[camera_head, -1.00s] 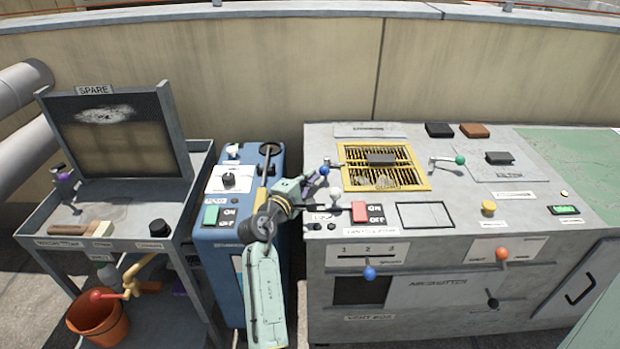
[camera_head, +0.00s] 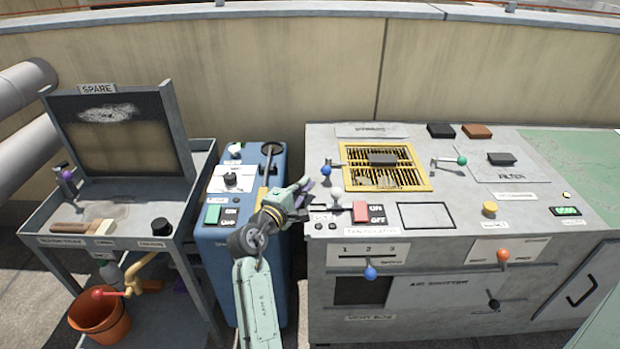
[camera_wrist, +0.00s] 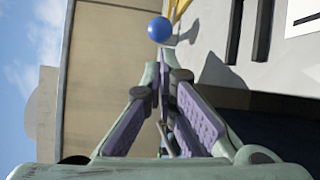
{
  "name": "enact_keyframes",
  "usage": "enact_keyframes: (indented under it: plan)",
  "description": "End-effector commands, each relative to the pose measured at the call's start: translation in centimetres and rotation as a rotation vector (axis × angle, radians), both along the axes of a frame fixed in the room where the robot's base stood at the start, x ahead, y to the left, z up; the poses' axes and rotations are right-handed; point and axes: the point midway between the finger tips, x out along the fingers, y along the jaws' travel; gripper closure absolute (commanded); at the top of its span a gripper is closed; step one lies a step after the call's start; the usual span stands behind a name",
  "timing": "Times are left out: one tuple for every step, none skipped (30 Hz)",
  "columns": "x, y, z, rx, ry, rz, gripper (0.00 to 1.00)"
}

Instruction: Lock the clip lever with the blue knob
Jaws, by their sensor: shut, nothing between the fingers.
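The clip lever's blue knob (camera_head: 326,169) stands at the left side of the yellow-framed grille (camera_head: 432,180). Its short arm reaches right toward the frame. In the wrist view the blue ball (camera_wrist: 159,29) is just beyond my fingertips, with a visible gap in the picture; the depth between them is hard to judge. My gripper (camera_head: 305,186) is at the grey cabinet's left edge, just left of and nearer than the knob. In the wrist view my gripper (camera_wrist: 163,58) has its purple-padded fingers meeting at the tips, with nothing between them.
A white-knobbed lever (camera_head: 336,194) and a red switch (camera_head: 360,212) stand close to my gripper. A green-knobbed lever (camera_head: 461,160) is right of the grille. Another blue knob (camera_head: 370,273) is on the front slider. A blue cabinet (camera_head: 281,225) stands left.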

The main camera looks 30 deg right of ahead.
Motion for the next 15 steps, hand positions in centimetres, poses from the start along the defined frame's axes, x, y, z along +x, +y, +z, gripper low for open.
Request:
enact_keyframes:
  plan:
    - [-0.6,1.2,0.0,0.0,0.0,0.004,1.0]
    - [-0.9,1.8,0.0,0.001,0.0,0.004,1.0]
    - [-1.3,2.5,0.1,0.001,0.0,0.004,1.0]
    - [-1.6,3.0,0.1,0.001,0.0,0.003,1.0]
    - [-1.9,3.5,0.2,0.0,0.001,0.002,1.0]
    - [-2.3,4.2,0.3,0.001,0.0,0.003,1.0]
    - [-2.5,4.6,0.2,0.001,0.001,0.003,1.0]
    - [-2.7,5.0,0.3,0.001,0.0,0.003,1.0]
    - [-3.0,5.4,0.4,0.0,0.0,0.002,1.0]
    - [-3.1,5.7,0.4,0.0,0.001,0.002,1.0]
    - [-3.3,6.0,0.4,0.0,0.001,0.002,1.0]
    - [-3.4,6.3,0.4,0.0,0.0,0.002,1.0]
    - [-3.5,6.4,0.4,0.001,0.001,0.001,1.0]
    - [-3.6,6.5,0.4,0.001,0.001,0.001,1.0]
    - [-3.7,6.6,0.5,0.002,0.0,0.001,1.0]
